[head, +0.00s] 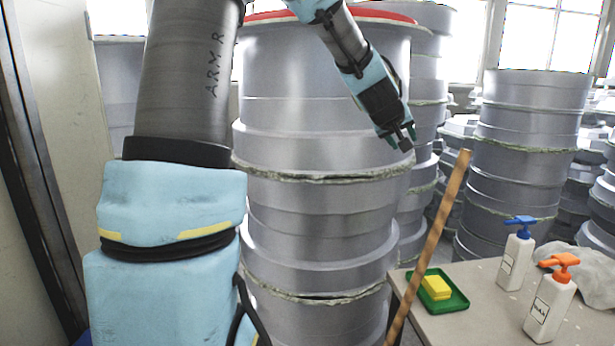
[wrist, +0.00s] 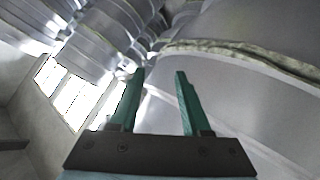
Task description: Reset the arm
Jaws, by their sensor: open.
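My gripper (head: 403,140) hangs at the end of my raised arm in the head view, pointing down and to the right. It is in front of the right side of the large stacked grey moulds (head: 320,130), above the table. In the wrist view my gripper's two green fingers (wrist: 160,75) are spread apart with nothing between them. Grey mould surfaces (wrist: 230,85) fill the right of that view behind the fingers. Whether the fingers are clear of the moulds by much, I cannot tell.
A table (head: 480,318) at the lower right bears a green tray (head: 458,302) with a yellow sponge (head: 436,288), a blue-topped bottle (head: 515,258), an orange-topped bottle (head: 549,308) and a grey cloth (head: 575,262). A wooden pole (head: 428,245) leans at the table's left edge. More mould stacks (head: 525,130) stand behind.

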